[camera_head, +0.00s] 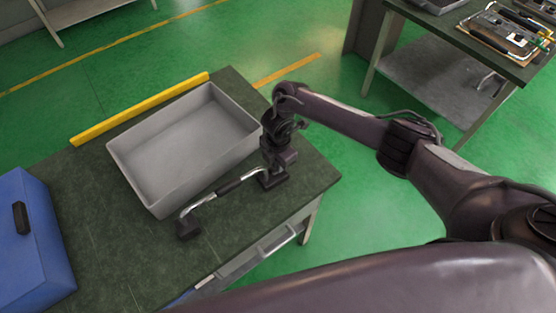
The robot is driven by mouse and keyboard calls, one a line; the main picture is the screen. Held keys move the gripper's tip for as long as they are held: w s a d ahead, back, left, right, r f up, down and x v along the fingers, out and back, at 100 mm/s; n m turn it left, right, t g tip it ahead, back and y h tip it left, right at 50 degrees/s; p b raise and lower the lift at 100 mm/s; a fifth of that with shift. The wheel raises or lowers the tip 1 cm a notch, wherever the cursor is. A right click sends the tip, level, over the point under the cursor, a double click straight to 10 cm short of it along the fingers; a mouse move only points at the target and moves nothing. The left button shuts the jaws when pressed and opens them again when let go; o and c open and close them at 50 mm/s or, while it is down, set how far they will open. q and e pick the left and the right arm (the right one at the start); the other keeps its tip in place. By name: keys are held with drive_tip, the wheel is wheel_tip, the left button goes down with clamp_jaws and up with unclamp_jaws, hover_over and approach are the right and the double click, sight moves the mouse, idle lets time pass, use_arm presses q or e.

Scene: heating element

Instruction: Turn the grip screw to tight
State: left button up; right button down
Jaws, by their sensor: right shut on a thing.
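A bent silver bar with a black sleeve (230,187) lies along the front of the dark green table, before the grey bin. Its left end meets a dark block (188,228); its right end runs to another dark block under my right gripper. My right gripper (271,177) points down there and is shut on the bar's right end, though its dark fingers and the dark block are hard to tell apart. No separate grip screw can be made out; it may be hidden by the gripper. My left gripper is not in view.
A grey open bin (183,140), empty, stands just behind the bar, close to my right gripper. A yellow strip (140,108) lies behind the bin. A blue case (30,240) is at the left. Another table (460,40) with gear stands at the upper right.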

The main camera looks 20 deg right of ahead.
drive_tip(key=shift+m, duration=0.6)
drive_tip(key=shift+p, duration=0.3)
drive_tip(key=c, duration=1.5)
unclamp_jaws()
wheel_tip(320, 180, up, 6)
drive_tip(key=shift+f+b, duration=0.25)
drive_tip(key=shift+b, duration=0.05)
drive_tip(key=shift+r+p, duration=0.6)
drive_tip(key=shift+r, duration=0.6)
